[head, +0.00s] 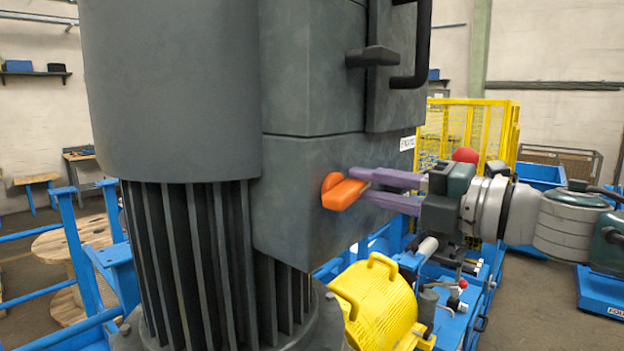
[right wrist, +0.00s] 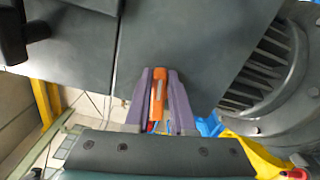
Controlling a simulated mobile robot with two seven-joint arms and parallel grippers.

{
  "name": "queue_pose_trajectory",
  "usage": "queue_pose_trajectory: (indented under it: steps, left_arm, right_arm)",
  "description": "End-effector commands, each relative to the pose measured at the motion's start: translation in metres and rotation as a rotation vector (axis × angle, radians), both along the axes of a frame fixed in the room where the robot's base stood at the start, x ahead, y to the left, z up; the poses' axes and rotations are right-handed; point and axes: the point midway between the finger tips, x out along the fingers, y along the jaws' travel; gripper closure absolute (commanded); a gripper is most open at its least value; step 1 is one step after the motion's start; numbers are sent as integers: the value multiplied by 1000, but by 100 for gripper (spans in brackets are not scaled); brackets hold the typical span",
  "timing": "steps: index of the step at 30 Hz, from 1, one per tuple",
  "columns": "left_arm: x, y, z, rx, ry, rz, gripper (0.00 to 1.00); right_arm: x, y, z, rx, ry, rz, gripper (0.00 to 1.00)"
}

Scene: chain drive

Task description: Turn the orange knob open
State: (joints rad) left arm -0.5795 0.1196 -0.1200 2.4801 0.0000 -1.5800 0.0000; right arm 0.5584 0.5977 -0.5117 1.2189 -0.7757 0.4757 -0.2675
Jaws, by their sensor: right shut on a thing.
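The orange knob (head: 343,191) sits on the side of a dark grey machine housing (head: 300,225). In the head view its grip points down and toward me at a slant. My right gripper (head: 362,187) comes in from the right with its purple fingers at the knob. In the right wrist view the knob (right wrist: 157,95) stands between the two purple fingers (right wrist: 158,98), and the gripper is shut on it. My left gripper is not in view.
A black bar handle (head: 408,80) and a dark latch (head: 370,57) stick out above the knob. A yellow mesh cage (head: 465,125) and blue frames stand behind my right arm.

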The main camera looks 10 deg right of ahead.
Motion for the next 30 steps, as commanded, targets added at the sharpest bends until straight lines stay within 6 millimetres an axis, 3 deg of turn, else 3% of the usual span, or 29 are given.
queue_pose_trajectory:
  steps: [12, 29, 30]
  left_arm:
    - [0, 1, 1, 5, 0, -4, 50]
    - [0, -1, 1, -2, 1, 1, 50]
    - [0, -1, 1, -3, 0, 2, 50]
  right_arm:
    - [0, -1, -5, 154, 119, 1, 100]
    - [0, 0, -6, 180, 139, 1, 100]
    - [0, 0, -6, 180, 139, 1, 75]
